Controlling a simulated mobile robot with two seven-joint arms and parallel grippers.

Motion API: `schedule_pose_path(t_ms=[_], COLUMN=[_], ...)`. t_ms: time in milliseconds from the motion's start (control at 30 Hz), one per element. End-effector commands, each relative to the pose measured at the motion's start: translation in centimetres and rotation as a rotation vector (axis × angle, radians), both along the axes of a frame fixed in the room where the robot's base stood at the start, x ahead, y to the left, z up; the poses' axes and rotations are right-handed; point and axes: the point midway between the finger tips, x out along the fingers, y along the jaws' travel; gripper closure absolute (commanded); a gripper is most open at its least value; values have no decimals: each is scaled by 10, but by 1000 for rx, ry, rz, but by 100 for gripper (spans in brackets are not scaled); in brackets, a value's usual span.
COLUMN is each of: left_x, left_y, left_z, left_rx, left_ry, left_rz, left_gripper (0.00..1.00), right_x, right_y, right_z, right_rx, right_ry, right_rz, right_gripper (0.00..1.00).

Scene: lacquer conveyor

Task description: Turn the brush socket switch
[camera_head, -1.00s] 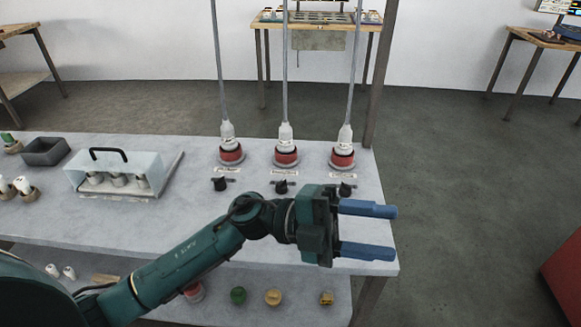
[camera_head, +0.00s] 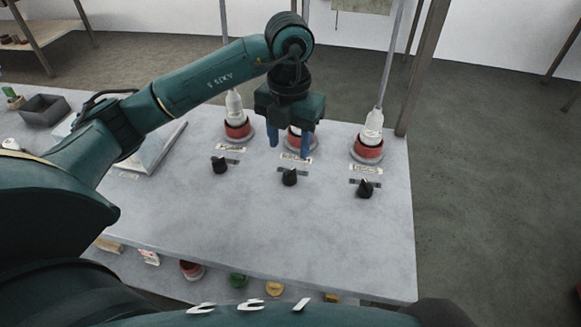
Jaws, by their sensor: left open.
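Three black knob switches stand in a row on the grey bench (camera_head: 240,220): a left one (camera_head: 219,166), a middle one (camera_head: 289,177) and a right one (camera_head: 364,188). Each has a small label behind it, too small to read, so I cannot tell which is the brush socket switch. Behind them are the red-and-white left socket (camera_head: 238,130), middle socket (camera_head: 300,141) and right socket (camera_head: 367,150). My left gripper (camera_head: 290,148) is open and empty, its blue fingers pointing down in front of the middle socket, partly hiding it, and apart from the middle knob. My right gripper is not in view.
A clear-covered box (camera_head: 155,155) is mostly hidden behind my left arm. A grey tray (camera_head: 45,107) stands at the far left. A dark post (camera_head: 428,65) rises at the back right corner. A lower shelf holds small coloured items. The bench front is clear.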

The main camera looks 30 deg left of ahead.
Motion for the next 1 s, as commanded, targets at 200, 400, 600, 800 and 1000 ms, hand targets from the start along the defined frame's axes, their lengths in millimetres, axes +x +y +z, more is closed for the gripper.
schedule_pose_path(t_ms=[200,400,600,800,1000], left_x=[-1,0,0,0,0], left_y=[0,0,0,0,-1], left_z=[-47,-74,-84,-84,-84], left_rx=[-1,-2,-2,-2,-2], left_ry=[4,2,0,0,0], left_rz=[-1,-2,-2,-3,-3], left_gripper=[50,50,50,50,64], right_x=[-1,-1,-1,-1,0], right_y=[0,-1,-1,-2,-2], right_z=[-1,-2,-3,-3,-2], right_rx=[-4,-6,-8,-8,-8], right_ry=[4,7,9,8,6], right_rz=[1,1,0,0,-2], right_gripper=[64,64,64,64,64])
